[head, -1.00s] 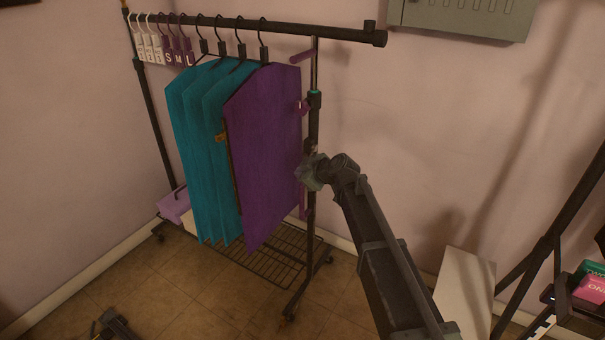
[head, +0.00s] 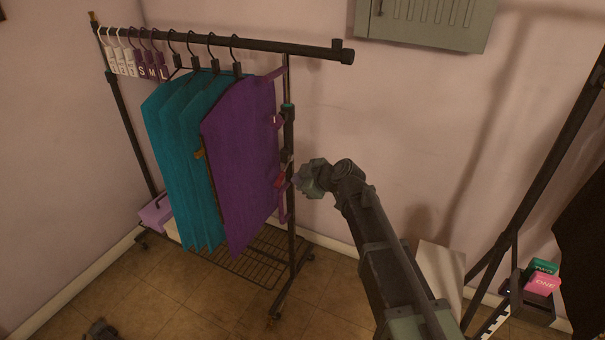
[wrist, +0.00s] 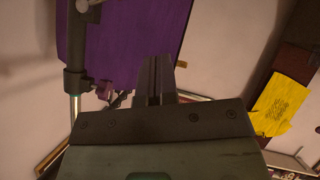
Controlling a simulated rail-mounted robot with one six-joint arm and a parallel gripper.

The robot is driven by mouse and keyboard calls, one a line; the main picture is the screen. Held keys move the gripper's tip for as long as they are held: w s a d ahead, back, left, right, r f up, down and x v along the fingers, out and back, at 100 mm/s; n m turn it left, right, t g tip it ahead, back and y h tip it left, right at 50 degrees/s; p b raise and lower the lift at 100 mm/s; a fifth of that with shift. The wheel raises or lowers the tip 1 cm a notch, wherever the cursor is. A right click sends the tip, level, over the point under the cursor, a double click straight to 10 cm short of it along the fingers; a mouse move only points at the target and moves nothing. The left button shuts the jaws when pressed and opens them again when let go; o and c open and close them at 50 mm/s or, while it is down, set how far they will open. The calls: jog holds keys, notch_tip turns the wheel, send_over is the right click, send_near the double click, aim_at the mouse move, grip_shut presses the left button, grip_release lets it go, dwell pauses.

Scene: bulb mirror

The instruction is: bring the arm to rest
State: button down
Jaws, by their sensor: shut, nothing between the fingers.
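My gripper (head: 298,182) is at the end of my arm, just right of the rack's near upright in the head view. In the wrist view its two dark fingers (wrist: 158,75) are shut together with nothing between them. A purple garment (head: 240,150) hangs at the near end of the rack, left of the gripper. It also shows behind the fingers in the wrist view (wrist: 120,40). The fingertips are small and hard to make out in the head view, and I cannot tell the exact gap to the upright.
The clothes rack (head: 270,46) holds several teal garments (head: 172,150) and size tags (head: 136,62). A grey wall box (head: 425,20) hangs above. At right are a dark garment (head: 585,240), a pink box (head: 543,284) and a green box (head: 545,267). Bare wall lies right of my gripper.

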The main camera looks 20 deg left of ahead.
jog(key=s+d+f+m+g+h+p, duration=0.2)
jog(key=s+d+f+m+g+h, duration=0.15)
jog(key=s+d+m, duration=0.4)
jog(key=s+d+r+m+h+p, duration=0.2)
jog(key=s+d+m+p, duration=0.1)
jog(key=d, duration=0.8)
jog(key=s+d+r+m+h+p, duration=0.1)
jog(key=s+d+m+h+p, duration=0.1)
jog(key=d, duration=1)
jog(key=s+d+r+m+h+p, duration=0.2)
jog(key=s+d+m, duration=0.4)
jog(key=d, duration=0.5)
jog(key=shift+d+r+g+h+p, duration=0.15)
jog(key=shift+r+g+h+p, duration=0.25)
jog(key=shift+h+p, duration=0.4)
jog(key=shift+m, duration=0.25)
